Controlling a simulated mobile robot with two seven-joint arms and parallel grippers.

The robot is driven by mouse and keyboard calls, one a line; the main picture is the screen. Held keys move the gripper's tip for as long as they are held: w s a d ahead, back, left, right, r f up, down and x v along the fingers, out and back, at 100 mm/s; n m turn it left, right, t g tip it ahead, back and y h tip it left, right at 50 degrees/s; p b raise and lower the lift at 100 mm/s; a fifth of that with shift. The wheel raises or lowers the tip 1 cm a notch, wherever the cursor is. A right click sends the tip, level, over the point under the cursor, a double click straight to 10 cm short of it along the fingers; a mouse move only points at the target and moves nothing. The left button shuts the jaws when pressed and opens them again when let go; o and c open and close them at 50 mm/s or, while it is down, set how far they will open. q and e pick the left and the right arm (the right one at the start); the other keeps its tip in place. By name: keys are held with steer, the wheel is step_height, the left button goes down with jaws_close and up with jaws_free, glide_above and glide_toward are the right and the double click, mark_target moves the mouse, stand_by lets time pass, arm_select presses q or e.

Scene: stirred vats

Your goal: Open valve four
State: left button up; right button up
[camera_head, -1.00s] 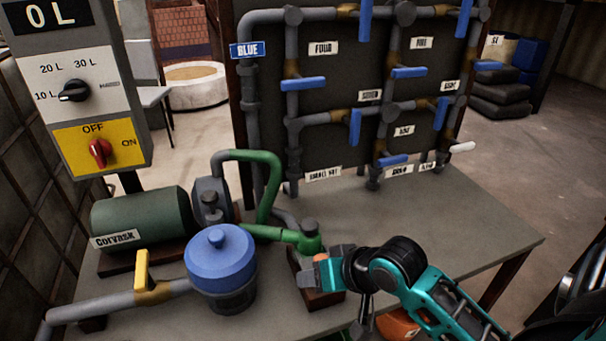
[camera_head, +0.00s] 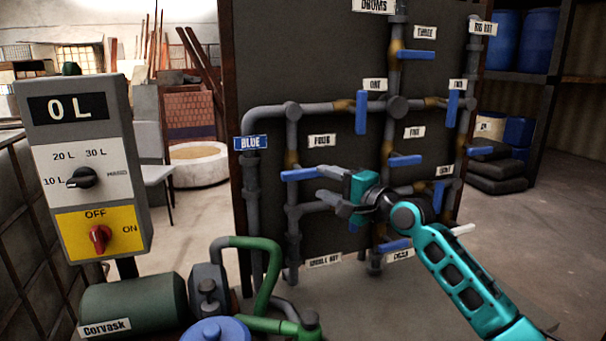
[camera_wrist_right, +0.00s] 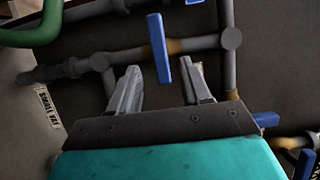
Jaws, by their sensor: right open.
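Valve four has a blue lever handle (camera_head: 300,175) below the label "FOUR" (camera_head: 321,140) on the dark panel. The handle lies level, across its upright pipe. My right gripper (camera_head: 321,183) is open in front of the panel, with its fingertips at the handle's right end. In the right wrist view, this blue handle (camera_wrist_right: 160,48) shows between the two spread fingers (camera_wrist_right: 164,70), and its brass body (camera_wrist_right: 176,47) is beside it. I cannot tell how deep the handle sits between the fingers. My left gripper is out of view.
Other blue handles surround it, one upright under "ONE" (camera_head: 361,112) and one level under "FIVE" (camera_head: 406,160). Grey pipes cross the panel. A control box (camera_head: 85,170) reading 0 L and a green pump motor (camera_head: 134,303) stand at the left.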

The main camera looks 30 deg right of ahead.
mark_target(306, 175)
steer(key=w, duration=0.2)
steer(key=w+a, duration=0.1)
steer(key=w, duration=0.5)
steer(key=shift+a, duration=0.15)
steer(key=shift+s, duration=0.1)
jaws_close()
